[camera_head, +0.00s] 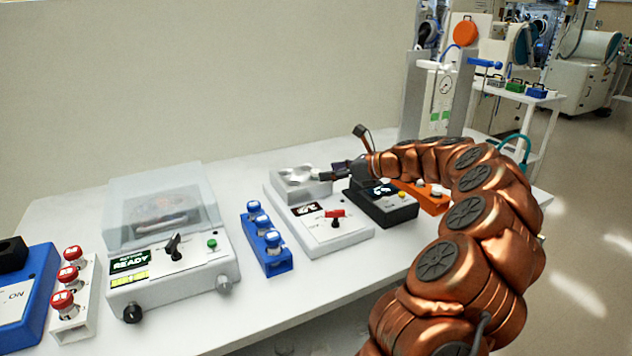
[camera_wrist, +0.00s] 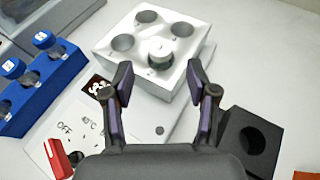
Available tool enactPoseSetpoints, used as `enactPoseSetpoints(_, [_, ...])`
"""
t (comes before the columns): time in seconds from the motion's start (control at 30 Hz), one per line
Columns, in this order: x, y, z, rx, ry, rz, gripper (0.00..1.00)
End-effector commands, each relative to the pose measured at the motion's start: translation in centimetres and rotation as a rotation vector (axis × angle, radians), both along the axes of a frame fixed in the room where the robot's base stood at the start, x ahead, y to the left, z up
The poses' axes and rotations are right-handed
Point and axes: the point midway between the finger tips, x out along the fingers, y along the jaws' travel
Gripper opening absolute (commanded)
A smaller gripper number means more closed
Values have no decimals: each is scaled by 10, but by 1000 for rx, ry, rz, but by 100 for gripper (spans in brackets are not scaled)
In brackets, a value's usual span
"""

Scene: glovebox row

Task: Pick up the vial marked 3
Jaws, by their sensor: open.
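My gripper (camera_wrist: 160,80) is open and empty. In the wrist view its fingertips are apart, in front of a pale block (camera_wrist: 112,62) with several round wells. One well holds a short silvery vial or cap (camera_wrist: 160,52), seen between and beyond the fingertips; I cannot read a number on it. In the head view my gripper (camera_head: 335,175) is at the right side of that block (camera_head: 300,187). Blue-capped vials (camera_head: 263,226) stand in a blue rack (camera_head: 276,268); two show in the wrist view (camera_wrist: 42,40). Their marks are too small to read surely.
The block sits on a white device (camera_head: 345,238) with a red switch (camera_head: 335,213). A dark device (camera_head: 390,213) stands to its right. A clear-lidded machine (camera_head: 165,262) and red-capped vials (camera_head: 68,275) in a white rack stand left. The front table strip is clear.

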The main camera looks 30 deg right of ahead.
Motion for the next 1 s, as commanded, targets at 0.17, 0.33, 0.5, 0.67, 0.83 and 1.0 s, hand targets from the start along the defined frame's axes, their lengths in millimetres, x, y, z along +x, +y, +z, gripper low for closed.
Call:
enactPoseSetpoints(0.17, [22, 11, -4, -2, 1, 3, 58])
enactPoseSetpoints(0.33, [37, 18, -13, -2, 2, 0, 58])
enactPoseSetpoints(0.5, [39, 18, -13, -2, 1, -1, 58])
enactPoseSetpoints(0.67, [38, 18, -13, -3, 1, 1, 49])
enactPoseSetpoints(0.83, [38, 18, -13, -3, 1, 1, 31])
enactPoseSetpoints(1.0, [38, 18, -13, -2, 0, 1, 13])
